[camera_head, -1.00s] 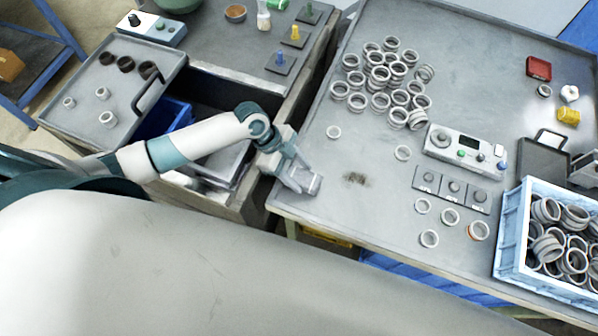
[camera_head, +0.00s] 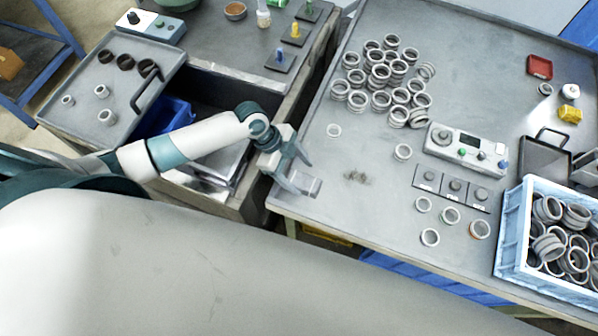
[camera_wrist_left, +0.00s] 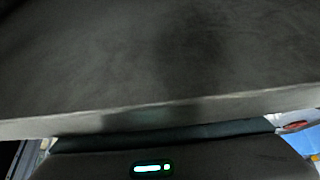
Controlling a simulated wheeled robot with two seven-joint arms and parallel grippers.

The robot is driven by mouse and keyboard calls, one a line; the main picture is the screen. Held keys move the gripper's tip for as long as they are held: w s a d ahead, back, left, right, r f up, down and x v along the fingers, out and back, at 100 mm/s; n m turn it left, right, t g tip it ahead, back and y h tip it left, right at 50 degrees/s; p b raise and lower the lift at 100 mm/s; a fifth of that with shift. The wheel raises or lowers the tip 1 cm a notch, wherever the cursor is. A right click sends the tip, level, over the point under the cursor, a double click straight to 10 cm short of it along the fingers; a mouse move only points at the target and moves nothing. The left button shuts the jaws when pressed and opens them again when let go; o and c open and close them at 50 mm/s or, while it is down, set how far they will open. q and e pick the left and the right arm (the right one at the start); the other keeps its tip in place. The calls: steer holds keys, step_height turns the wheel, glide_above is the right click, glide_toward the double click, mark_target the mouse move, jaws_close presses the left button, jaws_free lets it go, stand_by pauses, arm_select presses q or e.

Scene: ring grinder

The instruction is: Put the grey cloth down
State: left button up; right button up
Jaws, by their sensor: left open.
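The grey cloth (camera_head: 311,187) is a small, pale grey folded piece on the right-hand metal table, close to its left front corner. My left gripper (camera_head: 303,178) is open, its two fingers spread apart, with its tips just beside the cloth. Whether a fingertip still touches the cloth is too small to tell. The left wrist view shows mostly a dark grey surface with a pale edge, and I cannot make out the cloth there. My right gripper is not in view.
A dark smudge (camera_head: 357,177) marks the table right of the cloth. Many metal rings lie piled (camera_head: 385,80) farther back. A control box (camera_head: 466,148), dark button plates (camera_head: 451,188) and a blue crate of rings (camera_head: 510,235) stand to the right. An open drawer (camera_head: 215,105) lies left.

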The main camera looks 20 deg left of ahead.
arm_select(q)
steer(key=shift+r+p, duration=0.4)
steer(key=shift+r, duration=0.3)
steer(key=b+v, duration=0.3)
steer(key=v, duration=0.8)
steer(key=shift+a+r, duration=0.2)
steer(key=shift+r, duration=0.05)
